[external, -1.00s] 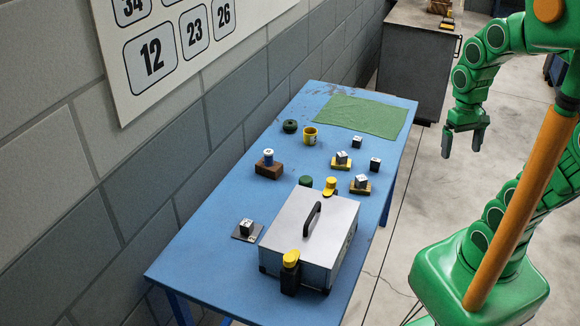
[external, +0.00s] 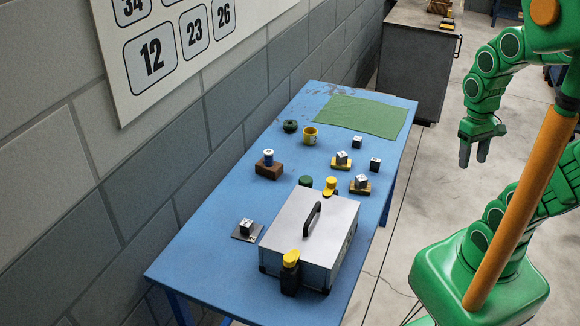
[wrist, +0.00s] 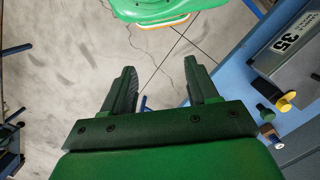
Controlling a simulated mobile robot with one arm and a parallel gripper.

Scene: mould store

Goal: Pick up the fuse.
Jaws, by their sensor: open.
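No object is clearly marked as the fuse. A small white and blue cylinder (external: 268,155) stands upright on a brown block (external: 269,170) on the blue table and may be it; I cannot be sure. The brown block also shows at the right of the wrist view (wrist: 270,132). My gripper (external: 473,160) is open and empty, fingers pointing down, in the air right of the table over the floor. In the wrist view its two fingers (wrist: 163,82) are spread with only floor between them.
A grey metal case (external: 312,225) with a handle fills the table's near part. A green cloth (external: 362,115) covers the far end. The wall borders the left.

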